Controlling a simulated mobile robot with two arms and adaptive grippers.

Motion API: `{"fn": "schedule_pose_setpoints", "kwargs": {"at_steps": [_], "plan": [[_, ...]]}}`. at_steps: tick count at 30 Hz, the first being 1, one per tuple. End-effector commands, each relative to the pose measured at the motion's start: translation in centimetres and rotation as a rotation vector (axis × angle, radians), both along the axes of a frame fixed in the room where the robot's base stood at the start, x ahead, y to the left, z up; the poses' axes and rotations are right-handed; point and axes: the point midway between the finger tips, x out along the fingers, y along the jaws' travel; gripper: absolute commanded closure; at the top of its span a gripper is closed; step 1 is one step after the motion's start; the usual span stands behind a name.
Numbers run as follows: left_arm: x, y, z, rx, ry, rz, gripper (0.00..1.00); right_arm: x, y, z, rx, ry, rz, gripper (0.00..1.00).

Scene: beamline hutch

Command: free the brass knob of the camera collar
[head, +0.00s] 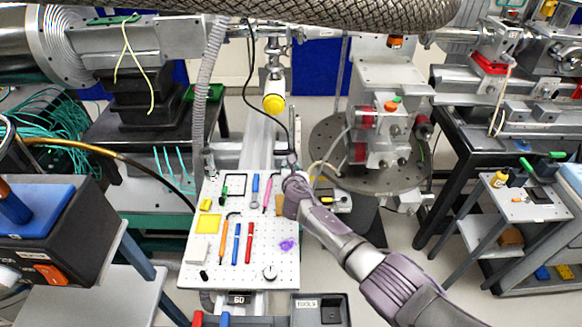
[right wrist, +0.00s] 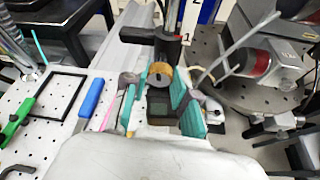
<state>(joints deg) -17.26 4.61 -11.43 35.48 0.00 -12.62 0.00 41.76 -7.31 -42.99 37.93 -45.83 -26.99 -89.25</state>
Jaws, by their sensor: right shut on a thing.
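In the right wrist view a brass knob (right wrist: 159,74) sits in front of a black collar (right wrist: 150,36), on an upright post (right wrist: 173,14). My right gripper (right wrist: 161,84) has its two teal fingers on either side of the knob and is shut on it. In the head view my right gripper (head: 292,176) reaches in from the lower right to the far right edge of the white board, and its wrist hides the knob and most of the collar. My left gripper is in neither view.
The white perforated board (head: 218,268) holds pens, a yellow pad (head: 207,223), a black square frame (head: 235,185) and small parts. A round perforated plate (head: 325,150) with instruments stands right of it. A braided hose (head: 330,14) crosses the top. A grey tools bin (head: 335,312) is in front.

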Motion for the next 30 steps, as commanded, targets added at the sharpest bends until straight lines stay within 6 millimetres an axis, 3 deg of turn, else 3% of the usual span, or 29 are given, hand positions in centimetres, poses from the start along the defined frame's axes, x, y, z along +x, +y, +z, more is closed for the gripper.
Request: {"fn": "schedule_pose_setpoints", "kwargs": {"at_steps": [18, 30], "plan": [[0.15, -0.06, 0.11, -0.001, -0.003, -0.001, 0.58, 0.0, 0.39, -0.04, -0.421, 0.0, -0.001, 1.0], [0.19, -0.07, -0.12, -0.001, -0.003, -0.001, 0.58, -0.02, 0.42, -0.08, -0.516, 0.001, 0.0, 1.0]]}}
